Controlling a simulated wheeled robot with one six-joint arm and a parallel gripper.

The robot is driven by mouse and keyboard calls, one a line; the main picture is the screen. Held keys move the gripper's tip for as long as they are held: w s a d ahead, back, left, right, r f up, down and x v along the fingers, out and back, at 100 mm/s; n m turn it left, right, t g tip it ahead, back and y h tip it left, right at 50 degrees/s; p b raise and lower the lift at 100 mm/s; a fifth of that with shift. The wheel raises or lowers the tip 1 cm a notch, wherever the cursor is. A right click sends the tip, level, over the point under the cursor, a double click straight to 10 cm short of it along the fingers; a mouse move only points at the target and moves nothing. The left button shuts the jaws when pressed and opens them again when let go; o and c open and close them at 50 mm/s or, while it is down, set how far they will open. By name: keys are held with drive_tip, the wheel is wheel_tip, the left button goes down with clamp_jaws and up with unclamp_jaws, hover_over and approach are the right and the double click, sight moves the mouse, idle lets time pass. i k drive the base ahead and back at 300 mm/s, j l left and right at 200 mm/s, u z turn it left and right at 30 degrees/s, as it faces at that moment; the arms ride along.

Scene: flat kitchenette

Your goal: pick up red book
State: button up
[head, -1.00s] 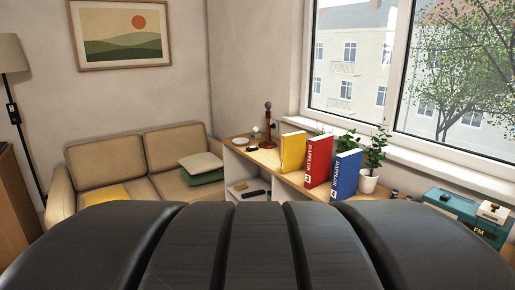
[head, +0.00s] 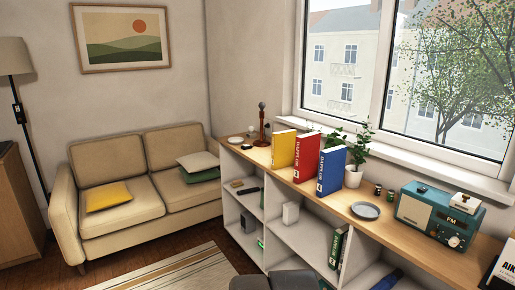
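The red book (head: 306,157) stands upright on top of the low wooden-topped shelf (head: 355,194). It stands between a yellow book (head: 284,150) on its left and a blue book (head: 330,170) on its right, both upright, with its white page edges facing up. A dark part of my own arm shows at the bottom edge of the head view. My gripper's fingers are not in view.
A grey dish (head: 366,210), a teal radio (head: 440,214) and a potted plant (head: 354,173) stand right of the books. A small statue (head: 263,125) and white dish (head: 235,140) are left. A sofa (head: 120,205) and rug (head: 185,275) lie left.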

sight(307, 146)
drive_tip(key=i+j+z, duration=0.25)
drive_tip(key=i+j, duration=1.05)
drive_tip(key=i, duration=0.1)
